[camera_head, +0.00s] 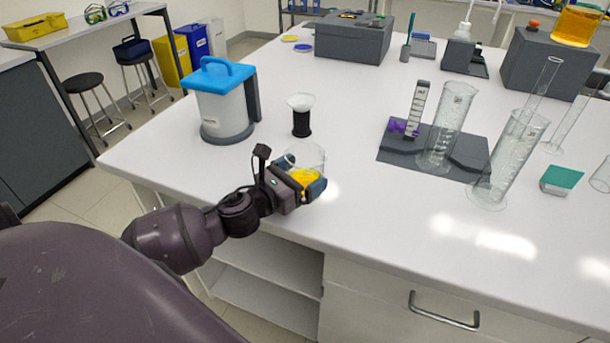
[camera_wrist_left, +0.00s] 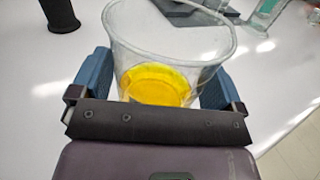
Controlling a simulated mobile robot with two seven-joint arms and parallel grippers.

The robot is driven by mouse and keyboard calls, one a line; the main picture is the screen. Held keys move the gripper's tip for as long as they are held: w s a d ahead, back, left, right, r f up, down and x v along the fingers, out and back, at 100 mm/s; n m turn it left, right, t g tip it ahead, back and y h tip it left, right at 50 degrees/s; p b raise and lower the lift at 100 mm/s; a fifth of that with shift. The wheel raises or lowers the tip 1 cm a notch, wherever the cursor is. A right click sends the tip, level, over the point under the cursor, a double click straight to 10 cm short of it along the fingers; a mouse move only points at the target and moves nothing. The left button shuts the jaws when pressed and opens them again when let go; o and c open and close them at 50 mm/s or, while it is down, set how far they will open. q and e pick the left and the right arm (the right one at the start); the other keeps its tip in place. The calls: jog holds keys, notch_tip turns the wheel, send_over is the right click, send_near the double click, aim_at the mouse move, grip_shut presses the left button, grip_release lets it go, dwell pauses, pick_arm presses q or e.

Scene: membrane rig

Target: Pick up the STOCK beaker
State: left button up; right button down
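A clear glass beaker (camera_head: 305,158) with yellow liquid in its bottom stands upright near the left front edge of the bench; no label can be read on it. My left gripper (camera_head: 306,190) is around its lower part, one blue finger on each side. In the left wrist view the beaker (camera_wrist_left: 165,50) sits between the two blue fingers (camera_wrist_left: 160,88), which look close against its walls. I cannot tell whether its base touches the bench. My right gripper is not in view.
Glass cylinders (camera_head: 508,160) and a dark base (camera_head: 400,156) stand to the right. The bench front centre is clear.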

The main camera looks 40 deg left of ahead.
pick_arm(q)
jog(key=c, duration=0.7)
jog(key=shift+c, duration=0.3)
jog(key=shift+r, duration=0.15)
